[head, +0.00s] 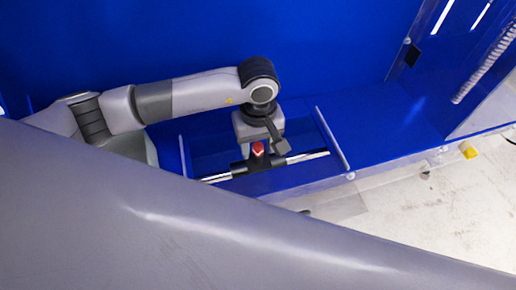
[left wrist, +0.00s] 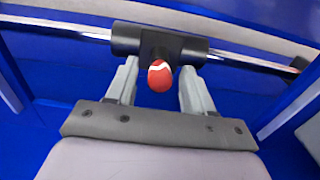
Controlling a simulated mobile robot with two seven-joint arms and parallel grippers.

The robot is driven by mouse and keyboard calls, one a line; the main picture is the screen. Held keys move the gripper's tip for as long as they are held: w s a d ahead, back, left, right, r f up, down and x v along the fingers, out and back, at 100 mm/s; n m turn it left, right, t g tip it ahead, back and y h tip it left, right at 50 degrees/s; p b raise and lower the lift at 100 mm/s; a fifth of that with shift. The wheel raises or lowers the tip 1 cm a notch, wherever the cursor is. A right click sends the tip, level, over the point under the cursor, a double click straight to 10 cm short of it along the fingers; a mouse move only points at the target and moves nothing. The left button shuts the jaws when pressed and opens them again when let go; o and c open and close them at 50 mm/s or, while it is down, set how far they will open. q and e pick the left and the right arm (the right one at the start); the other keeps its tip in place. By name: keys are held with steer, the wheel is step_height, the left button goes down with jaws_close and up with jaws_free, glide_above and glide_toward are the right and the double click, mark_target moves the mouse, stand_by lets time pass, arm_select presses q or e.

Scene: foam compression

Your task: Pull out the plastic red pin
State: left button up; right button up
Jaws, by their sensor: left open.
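The red pin (left wrist: 160,76) shows as a rounded red tip with a white mark, at the middle of a black block (left wrist: 126,38) on a metal bar. In the head view the red pin (head: 258,148) sits just below my left gripper (head: 258,143). In the left wrist view my left gripper (left wrist: 158,92) is open, with one finger on each side of the pin. A gap shows between each finger and the pin. The pin's shaft is hidden. My right gripper is not in view.
The metal bar (head: 308,155) runs across a recess in the blue surface (head: 385,130). Clear rails (head: 332,138) border the recess. A clear panel (head: 430,60) with a coiled hose (head: 488,62) stands at the right. A yellow part (head: 468,150) is at the right edge.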

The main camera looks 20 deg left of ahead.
mark_target(258, 145)
arm_select(q)
steer(key=shift+b, duration=0.35)
jaws_close()
steer(key=shift+r, duration=0.1)
steer(key=shift+r+p, duration=1.35)
steer(key=shift+r, duration=1.6)
